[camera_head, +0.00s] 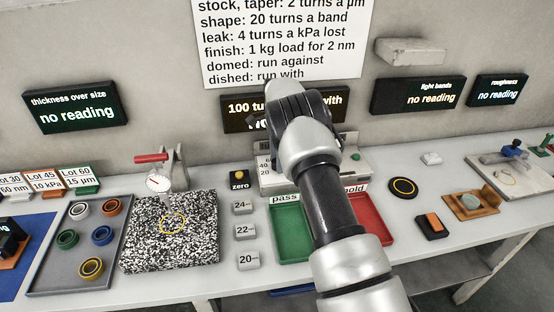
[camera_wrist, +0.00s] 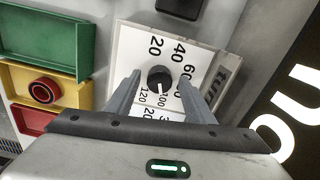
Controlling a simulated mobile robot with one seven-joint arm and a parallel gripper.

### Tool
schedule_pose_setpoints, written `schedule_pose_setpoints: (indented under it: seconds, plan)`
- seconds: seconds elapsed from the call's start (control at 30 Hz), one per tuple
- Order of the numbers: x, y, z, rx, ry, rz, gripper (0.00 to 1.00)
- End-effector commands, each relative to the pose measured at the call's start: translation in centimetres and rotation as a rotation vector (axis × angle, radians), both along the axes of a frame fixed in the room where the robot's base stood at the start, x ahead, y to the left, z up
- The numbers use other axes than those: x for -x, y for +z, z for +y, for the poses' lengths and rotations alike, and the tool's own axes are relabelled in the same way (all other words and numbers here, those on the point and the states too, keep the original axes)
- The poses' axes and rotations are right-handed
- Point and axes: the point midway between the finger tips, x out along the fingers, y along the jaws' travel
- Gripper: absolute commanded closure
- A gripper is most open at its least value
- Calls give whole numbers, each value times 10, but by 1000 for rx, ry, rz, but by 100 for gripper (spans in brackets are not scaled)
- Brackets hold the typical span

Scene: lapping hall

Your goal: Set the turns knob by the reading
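The black turns knob (camera_wrist: 160,77) sits on a white dial panel (camera_wrist: 135,45) marked with numbers including 20, 40, 60, 100 and 120. A light mark on the knob appears to point near 100. My gripper (camera_wrist: 159,84) is open, with one finger on each side of the knob and visible gaps. In the head view my gripper (camera_head: 296,108) is over the dial panel (camera_head: 268,182) and hides the knob. The middle display (camera_head: 240,108) is partly covered by my gripper; "100 tu…" and "with" show.
A green pass tray (camera_head: 292,240) and a red hold tray (camera_head: 372,220) flank my arm. The yellow tray (camera_wrist: 22,74) holds a red ring (camera_wrist: 44,90). The thickness display (camera_head: 75,106), bands display (camera_head: 418,95) and roughness display (camera_head: 498,90) say "no reading". A rule sheet (camera_head: 280,45) hangs behind.

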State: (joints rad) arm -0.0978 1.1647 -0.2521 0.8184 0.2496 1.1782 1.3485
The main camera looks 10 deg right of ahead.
Motion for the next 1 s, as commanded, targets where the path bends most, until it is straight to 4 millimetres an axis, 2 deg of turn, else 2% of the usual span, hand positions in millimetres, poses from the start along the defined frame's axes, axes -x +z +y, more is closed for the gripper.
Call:
schedule_pose_setpoints:
  seconds: [0.27,0.43,0.57,0.8,1.0]
  plan:
    - [1,-1,0,-1,0,2,51]
    - [0,14,0,-1,0,-1,51]
    - [0,39,0,-1,0,-2,51]
    - [0,100,0,-1,0,-2,51]
    - [0,143,0,0,0,-1,51]
